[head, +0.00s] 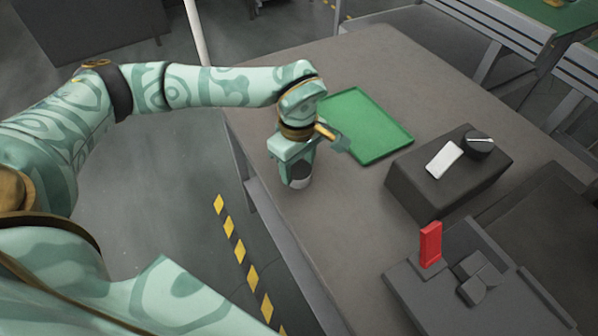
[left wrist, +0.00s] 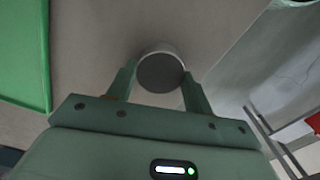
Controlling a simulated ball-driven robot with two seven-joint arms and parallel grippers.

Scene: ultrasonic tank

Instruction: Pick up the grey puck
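The grey puck (left wrist: 160,73) shows in the left wrist view as a dark grey round face with a paler rim. My left gripper (left wrist: 160,72) has one finger on each side of it, close against its edges. I cannot tell whether the fingers press on it. In the head view my left gripper (head: 300,172) points down near the table's left edge. A pale and dark round piece (head: 301,182) shows at its fingers, partly hidden by them. I cannot tell whether the puck rests on the table or is just above it. My right gripper is not in view.
A green tray (head: 402,140) lies on the grey table (head: 345,215) just right of my left gripper. Farther right, a dark box (head: 425,190) carries a white card (head: 444,160) and a dark round piece (head: 481,147). A red block (head: 430,245) stands on a grey fixture.

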